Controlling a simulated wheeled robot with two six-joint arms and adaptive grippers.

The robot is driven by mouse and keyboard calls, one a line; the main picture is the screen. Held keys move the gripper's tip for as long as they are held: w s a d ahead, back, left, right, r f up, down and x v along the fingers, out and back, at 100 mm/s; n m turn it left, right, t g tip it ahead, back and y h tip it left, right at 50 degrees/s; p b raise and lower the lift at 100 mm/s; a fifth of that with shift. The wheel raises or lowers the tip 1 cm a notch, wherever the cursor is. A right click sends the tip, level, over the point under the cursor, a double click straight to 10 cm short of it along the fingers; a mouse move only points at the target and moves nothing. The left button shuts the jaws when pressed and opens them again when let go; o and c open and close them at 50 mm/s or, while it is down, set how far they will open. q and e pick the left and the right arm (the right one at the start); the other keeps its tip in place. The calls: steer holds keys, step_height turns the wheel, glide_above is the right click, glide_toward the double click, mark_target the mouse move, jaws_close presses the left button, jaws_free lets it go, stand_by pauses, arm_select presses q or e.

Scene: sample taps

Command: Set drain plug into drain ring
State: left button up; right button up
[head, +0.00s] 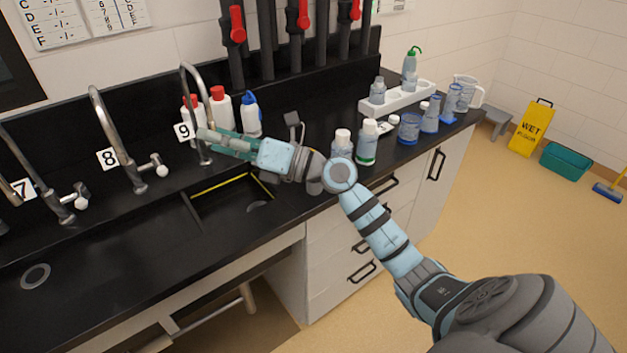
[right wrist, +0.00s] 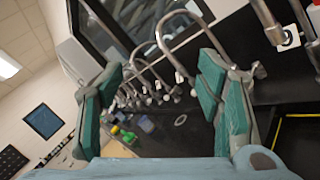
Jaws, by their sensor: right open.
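A grey ring (head: 35,277), which looks like the drain ring, lies flat in the black counter at the lower left of the head view. It also shows small in the right wrist view (right wrist: 180,119). I cannot make out the drain plug with certainty. My right gripper (head: 222,143) is above the counter, in front of tap 9, pointing left. Its teal fingers are apart with nothing between them in the right wrist view (right wrist: 160,95). My left gripper is not in view.
Tap 9 (head: 186,90) and tap 8 (head: 107,135) rise along the back. Red-capped bottles (head: 220,108) stand behind the gripper. A sink (head: 225,205) opens below it. Bottles and a white rack (head: 397,98) fill the right side. The counter around the ring is clear.

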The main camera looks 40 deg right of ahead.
steer(key=w+d+f+n+g+h, duration=0.35)
steer(key=d+f+g+h, duration=0.4)
steer(key=d, duration=0.35)
steer(key=s+d+f+m+g+h, duration=0.15)
steer(key=s+d+g+h, duration=0.45)
steer(key=d, duration=0.7)
steer(key=w+f, duration=0.1)
steer(key=f, duration=0.3)
steer(key=w+f+t+b, duration=0.1)
steer(key=f, duration=0.3)
steer(key=w+a+f+t+y+b, duration=0.1)
steer(key=w+f, duration=0.1)
steer(key=f, duration=0.2)
steer(key=shift+w+f, duration=0.2)
steer(key=shift+f, duration=0.05)
steer(key=shift+r+t, duration=0.1)
steer(key=shift+t, duration=0.15)
steer(key=c, duration=1.4)
